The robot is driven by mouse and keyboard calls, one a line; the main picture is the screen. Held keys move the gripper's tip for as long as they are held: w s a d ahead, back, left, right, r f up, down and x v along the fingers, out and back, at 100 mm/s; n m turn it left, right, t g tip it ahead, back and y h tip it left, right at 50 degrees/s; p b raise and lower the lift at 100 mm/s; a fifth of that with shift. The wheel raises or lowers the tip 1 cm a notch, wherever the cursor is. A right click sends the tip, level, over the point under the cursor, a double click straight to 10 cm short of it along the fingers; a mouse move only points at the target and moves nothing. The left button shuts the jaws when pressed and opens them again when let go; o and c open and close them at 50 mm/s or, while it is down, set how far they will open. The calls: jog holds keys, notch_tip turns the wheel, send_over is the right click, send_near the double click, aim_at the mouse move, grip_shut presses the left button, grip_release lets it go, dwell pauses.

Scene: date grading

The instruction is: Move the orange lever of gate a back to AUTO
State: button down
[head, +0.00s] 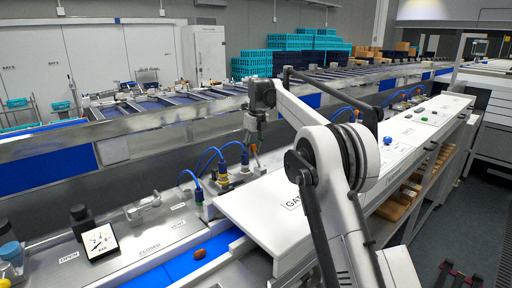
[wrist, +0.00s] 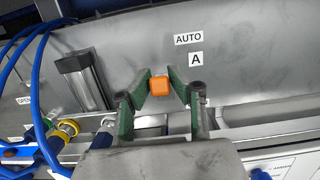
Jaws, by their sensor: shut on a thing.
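The orange lever (wrist: 160,87) shows its square end in the middle of the wrist view, between the green-padded fingers of my gripper (wrist: 161,80), which is shut on it. A white AUTO label (wrist: 188,38) and a letter A label (wrist: 196,58) are on the grey metal panel, above and to the right of the lever end. In the head view my gripper (head: 254,145) points down beside the conveyor rail, near the blue cable plugs.
Blue cables (wrist: 45,80) and a metal cylinder (wrist: 82,80) are left of my gripper. A white cover (head: 250,215) lies beneath my arm in the head view. A pressure gauge (head: 100,242) and a brown date (head: 200,254) on a blue belt (head: 180,272) are at the lower left.

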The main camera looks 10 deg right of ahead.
jog(key=c, duration=1.6)
grip_release()
jog(key=shift+r, duration=0.15)
jog(key=r, duration=0.4)
jog(key=s+r, duration=0.1)
jog(key=r, duration=0.2)
jog(key=d+r, duration=0.1)
jog(key=r, duration=0.3)
jog(key=shift+s+r, duration=0.3)
jog(key=shift+s, duration=0.05)
